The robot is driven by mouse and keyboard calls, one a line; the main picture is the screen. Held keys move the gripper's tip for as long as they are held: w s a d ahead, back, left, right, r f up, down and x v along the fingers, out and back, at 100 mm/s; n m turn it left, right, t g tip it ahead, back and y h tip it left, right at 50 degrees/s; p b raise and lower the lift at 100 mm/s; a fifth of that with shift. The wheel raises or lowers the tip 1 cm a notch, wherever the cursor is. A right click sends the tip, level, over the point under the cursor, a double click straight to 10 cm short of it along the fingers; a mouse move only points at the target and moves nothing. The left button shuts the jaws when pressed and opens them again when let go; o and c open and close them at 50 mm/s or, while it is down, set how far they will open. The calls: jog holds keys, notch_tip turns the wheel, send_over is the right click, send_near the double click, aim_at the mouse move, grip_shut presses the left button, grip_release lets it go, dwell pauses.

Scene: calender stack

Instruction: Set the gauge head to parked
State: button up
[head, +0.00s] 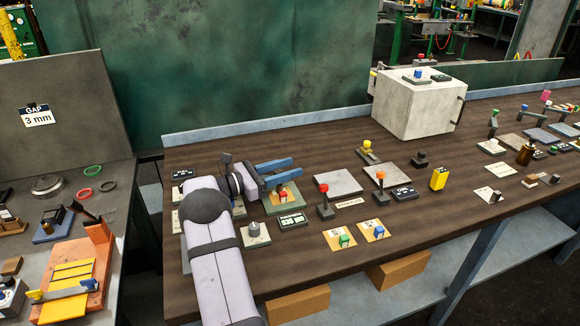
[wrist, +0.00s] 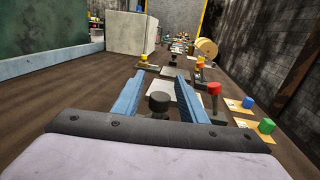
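My gripper (head: 295,167) reaches to the right, low over the left part of the brown bench. Its two blue fingers stand apart with nothing gripped between them. In the wrist view my gripper (wrist: 160,76) frames a black round knob (wrist: 160,102) on a short post, apart from both fingers. I cannot match this knob to one in the head view, where the arm may hide it. No part is clearly readable as the gauge head. A red-knobbed lever (head: 323,188) stands just right of the fingers, and an orange-knobbed lever (head: 380,176) farther right.
A grey plate (head: 338,181) lies right of the fingers. A yellow-knobbed lever (head: 367,145) stands behind it, before a large pale box (head: 420,100). Cards with green and blue buttons (head: 344,238) lie near the front edge. A side table (head: 100,170) holds a "GAP 3 mm" sign (head: 37,116).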

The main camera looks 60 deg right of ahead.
jog(key=shift+s+d, duration=0.3)
jog(key=shift+d, duration=0.05)
grip_shut()
